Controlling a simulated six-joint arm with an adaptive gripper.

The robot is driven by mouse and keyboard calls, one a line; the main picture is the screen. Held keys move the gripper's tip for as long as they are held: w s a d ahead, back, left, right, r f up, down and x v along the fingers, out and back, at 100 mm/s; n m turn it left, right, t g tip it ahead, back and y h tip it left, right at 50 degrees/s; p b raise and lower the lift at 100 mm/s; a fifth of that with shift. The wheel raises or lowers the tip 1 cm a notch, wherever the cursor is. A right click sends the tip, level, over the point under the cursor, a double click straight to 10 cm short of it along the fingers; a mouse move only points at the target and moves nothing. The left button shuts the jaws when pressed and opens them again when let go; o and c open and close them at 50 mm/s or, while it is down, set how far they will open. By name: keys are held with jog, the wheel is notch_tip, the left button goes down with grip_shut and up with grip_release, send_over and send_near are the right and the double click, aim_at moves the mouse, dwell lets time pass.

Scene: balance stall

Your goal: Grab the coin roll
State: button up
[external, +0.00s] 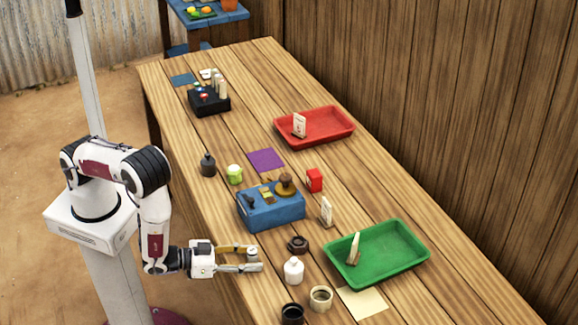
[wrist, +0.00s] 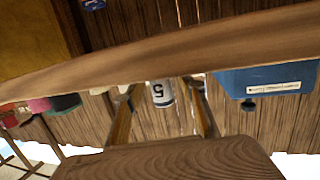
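The coin roll (wrist: 161,93) is a small pale cylinder marked with a 5, in the middle of the wrist view. It also shows as a small grey-white top (external: 252,252) at the fingertips in the external view. My gripper (wrist: 168,88) has its fingers apart, one on each side of the roll. In the wrist view a gap shows on both sides of the roll. In the external view my gripper (external: 258,259) reaches in low over the table's near side. The roll's lower part is hidden there by a finger.
A white bottle (external: 293,270), dark ring (external: 298,244), cream jar (external: 320,298) and black jar (external: 292,314) stand close by. A blue box (external: 272,212) sits behind. The green tray (external: 408,262) is to the right, the red tray (external: 335,130) farther back.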

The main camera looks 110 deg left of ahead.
jog(key=shift+w+a+f, duration=0.1)
jog(key=shift+w+a, duration=0.15)
jog(key=shift+w, duration=0.15)
grip_shut()
